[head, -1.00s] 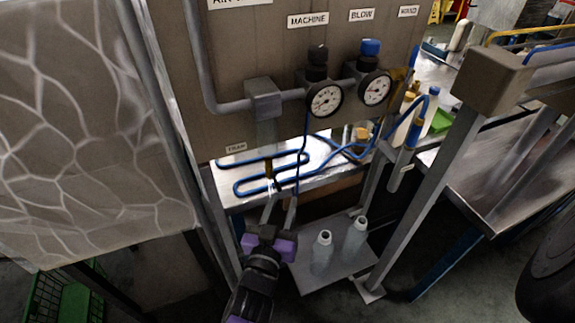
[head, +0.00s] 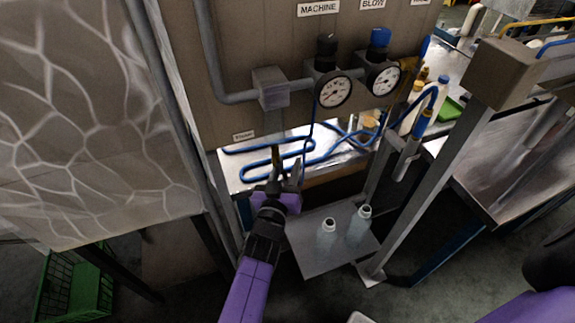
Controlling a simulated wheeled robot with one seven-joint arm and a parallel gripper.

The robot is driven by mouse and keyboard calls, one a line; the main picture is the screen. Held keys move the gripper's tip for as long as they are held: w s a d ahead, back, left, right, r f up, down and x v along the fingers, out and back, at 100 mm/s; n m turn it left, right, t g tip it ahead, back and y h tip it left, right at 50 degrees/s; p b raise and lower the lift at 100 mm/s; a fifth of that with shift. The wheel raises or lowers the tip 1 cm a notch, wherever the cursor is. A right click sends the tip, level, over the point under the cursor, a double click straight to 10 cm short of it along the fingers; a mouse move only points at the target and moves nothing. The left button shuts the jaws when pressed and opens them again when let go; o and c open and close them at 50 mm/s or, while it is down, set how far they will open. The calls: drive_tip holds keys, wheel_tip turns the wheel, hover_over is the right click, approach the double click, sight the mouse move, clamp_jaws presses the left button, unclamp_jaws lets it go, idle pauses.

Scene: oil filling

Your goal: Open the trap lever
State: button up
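The trap drain pipe (head: 273,124) drops from a grey junction box (head: 271,88) on the panel, beside a small label (head: 244,136) that read TRAP a moment ago. A small brass-coloured valve part (head: 275,155) sits at the pipe's lower end; its lever cannot be made out clearly. My gripper (head: 284,174) points up from below, with its purple body under the valve. Its grey fingers stand apart, just below and beside the valve. I cannot tell whether they touch it. I see nothing held between them.
Blue hoses (head: 265,163) lie on the metal bench (head: 232,172) behind the gripper. Two pressure gauges (head: 335,91) hang at the right. Pale bottles (head: 327,238) stand on a low grey shelf (head: 310,263). A grey post (head: 432,185) rises at the right.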

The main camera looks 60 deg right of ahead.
drive_tip(key=shift+c, duration=0.2)
clamp_jaws()
drive_tip(key=shift+r, duration=0.1)
drive_tip(key=shift+w+a+f+m+y+p, duration=0.2)
drive_tip(key=shift+a+m+y+p, duration=0.1)
drive_tip(key=shift+m+y+p, duration=0.25)
drive_tip(key=shift+w+a+f+m+y+p, duration=0.2)
drive_tip(key=shift+a+m+y+p, duration=0.15)
drive_tip(key=shift+m+p, duration=0.35)
drive_tip(key=shift+o, duration=0.2)
unclamp_jaws()
